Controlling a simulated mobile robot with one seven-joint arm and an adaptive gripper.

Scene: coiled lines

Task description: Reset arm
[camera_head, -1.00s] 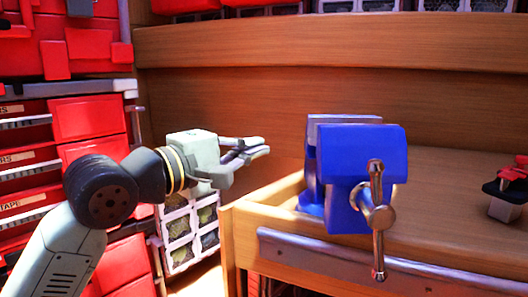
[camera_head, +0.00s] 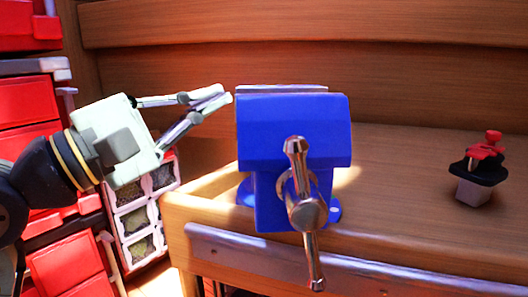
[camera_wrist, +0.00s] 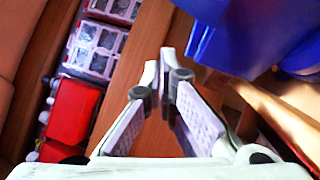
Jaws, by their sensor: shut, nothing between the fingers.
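My gripper (camera_head: 224,98) is at the left in the head view, raised and pointing right. Its fingertips are close to the upper left edge of a blue vise (camera_head: 290,130) on the wooden workbench (camera_head: 400,190). In the wrist view the two fingers (camera_wrist: 166,66) come together at their tips with nothing between them. The blue vise (camera_wrist: 245,35) fills the upper right of that view, beside the fingers. I cannot tell whether finger and vise touch.
The vise's metal handle (camera_head: 302,205) sticks out over the bench's front edge. A small black and red object (camera_head: 480,170) stands on the bench at the right. Red drawers (camera_head: 30,100) and a rack of clear bins (camera_head: 135,220) stand at the left. The bench between vise and small object is clear.

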